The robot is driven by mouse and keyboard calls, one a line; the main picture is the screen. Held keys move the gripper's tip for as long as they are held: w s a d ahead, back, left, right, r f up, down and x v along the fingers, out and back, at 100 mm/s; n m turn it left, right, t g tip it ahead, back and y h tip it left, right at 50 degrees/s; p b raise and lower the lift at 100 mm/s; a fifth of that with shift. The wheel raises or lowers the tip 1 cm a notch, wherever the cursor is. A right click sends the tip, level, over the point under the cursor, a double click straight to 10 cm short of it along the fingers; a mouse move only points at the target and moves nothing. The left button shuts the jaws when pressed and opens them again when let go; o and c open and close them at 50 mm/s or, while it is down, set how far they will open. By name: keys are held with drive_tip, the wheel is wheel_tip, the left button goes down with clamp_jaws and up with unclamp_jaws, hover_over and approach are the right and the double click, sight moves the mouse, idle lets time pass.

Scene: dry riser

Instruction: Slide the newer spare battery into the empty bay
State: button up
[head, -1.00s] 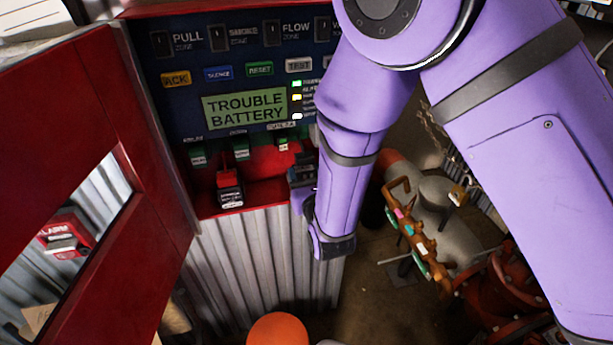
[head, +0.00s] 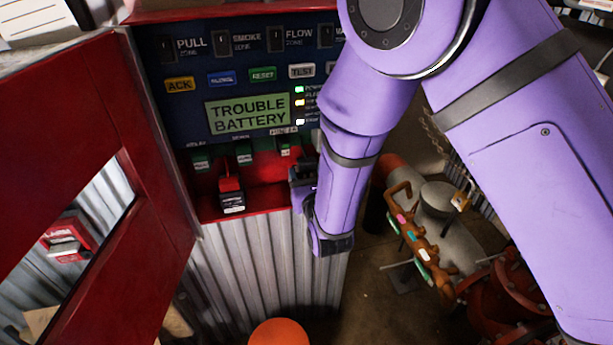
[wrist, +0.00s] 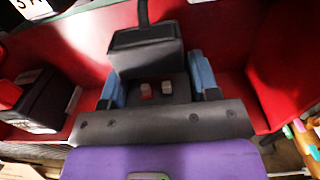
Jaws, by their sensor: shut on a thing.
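My gripper (wrist: 155,78) is shut on a dark battery (wrist: 153,91), with one blue finger on each side of it. The battery shows a small red and a small pale terminal on its near face. A dark block with a black cable or strap (wrist: 142,50) shows just beyond it; I cannot tell whether they touch. In the head view my gripper (head: 303,176) is at the right side of the red cabinet's lower shelf, largely hidden by my arm. Another black battery (head: 232,200) with a pale label sits left of it; it also shows in the wrist view (wrist: 42,98).
The red cabinet (head: 262,199) has an open door (head: 155,215) on the left. Its panel screen (head: 248,114) reads "TROUBLE BATTERY". Green-labelled tags (head: 244,153) hang above the shelf. An orange round top (head: 279,333) stands below, and pipes and valves are at the right.

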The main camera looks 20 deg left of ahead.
drive_tip(key=shift+w+a, duration=0.3)
drive_tip(key=shift+w, duration=0.2)
drive_tip(key=o, duration=1.5)
drive_tip(key=v, duration=1)
drive_tip(key=shift+s+d, duration=0.2)
drive_tip(key=shift+s, duration=0.15)
drive_tip(key=shift+s, duration=0.1)
